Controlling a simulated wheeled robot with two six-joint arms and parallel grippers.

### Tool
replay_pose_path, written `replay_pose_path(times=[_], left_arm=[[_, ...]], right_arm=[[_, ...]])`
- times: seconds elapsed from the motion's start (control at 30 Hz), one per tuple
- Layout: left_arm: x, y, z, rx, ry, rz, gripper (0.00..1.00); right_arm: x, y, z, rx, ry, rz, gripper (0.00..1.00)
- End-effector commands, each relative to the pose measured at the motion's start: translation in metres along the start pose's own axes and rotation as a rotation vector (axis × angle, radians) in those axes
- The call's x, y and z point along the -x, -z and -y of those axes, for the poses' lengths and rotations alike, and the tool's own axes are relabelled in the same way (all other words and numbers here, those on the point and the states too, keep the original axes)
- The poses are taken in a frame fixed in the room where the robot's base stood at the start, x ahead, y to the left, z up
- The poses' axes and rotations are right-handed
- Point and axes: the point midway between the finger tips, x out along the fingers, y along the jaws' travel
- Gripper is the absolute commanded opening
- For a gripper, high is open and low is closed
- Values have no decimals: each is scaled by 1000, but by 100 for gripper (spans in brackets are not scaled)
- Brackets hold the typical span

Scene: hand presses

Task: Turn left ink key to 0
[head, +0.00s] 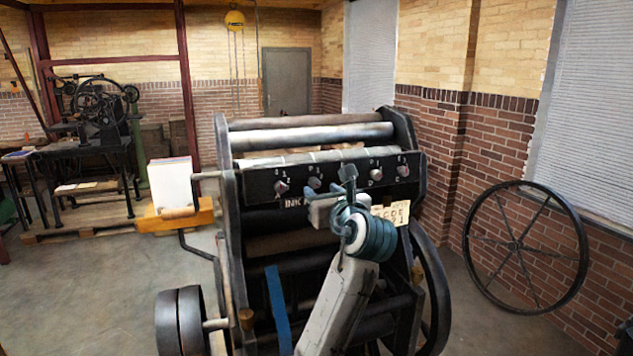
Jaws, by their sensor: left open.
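The black press (232,240) stands in the middle of the head view. Its dark front panel (345,163) carries a row of several small ink keys. The leftmost key (281,187) is pale, with small marks around it; its exact setting is too small to read. A second key (314,183) is to its right, and two more keys sit on the right half. My left gripper (348,172) is open in front of the panel's middle, right of the two left keys. It appears empty and apart from them. My arm hides part of the panel's lower edge. My right gripper is not in view.
A paper card (396,213) with partly hidden writing hangs below the panel's right side. A white paper stack (171,185) sits on a wooden shelf (176,217) at the press's left. A large spoked wheel (525,247) leans on the brick wall.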

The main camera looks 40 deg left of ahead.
Motion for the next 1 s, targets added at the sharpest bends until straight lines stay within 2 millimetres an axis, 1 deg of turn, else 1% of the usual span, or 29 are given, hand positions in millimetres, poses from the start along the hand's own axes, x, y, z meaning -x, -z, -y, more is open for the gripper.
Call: replay_pose_path(times=[0.03, 0.1, 0.3, 0.47, 0.7, 0.77, 0.8, 0.87, 0.9, 0.93, 1.0], left_arm=[[-9, -3, -1, -6, -3, 3, 44], [-19, -3, -1, -5, -2, 2, 44], [-40, -2, 0, -2, 0, 2, 44], [-47, 0, 0, 0, 1, 0, 44], [-47, 0, 0, 0, 1, 0, 44], [-47, 0, 0, 0, 1, 0, 34], [-47, 0, 0, 0, 1, 0, 26], [-47, 0, 0, 0, 1, 0, 15], [-47, 0, 0, 0, 1, 0, 7], [-47, 0, 0, 1, 1, 0, 1], [-47, 0, 0, 1, 1, 0, 0]], right_arm=[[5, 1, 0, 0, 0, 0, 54], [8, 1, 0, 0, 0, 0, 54], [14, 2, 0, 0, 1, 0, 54], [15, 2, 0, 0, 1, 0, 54], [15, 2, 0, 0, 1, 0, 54], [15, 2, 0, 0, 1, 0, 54], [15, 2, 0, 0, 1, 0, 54], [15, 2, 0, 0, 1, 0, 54], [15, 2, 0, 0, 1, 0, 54], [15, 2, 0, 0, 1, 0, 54], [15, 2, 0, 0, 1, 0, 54]])
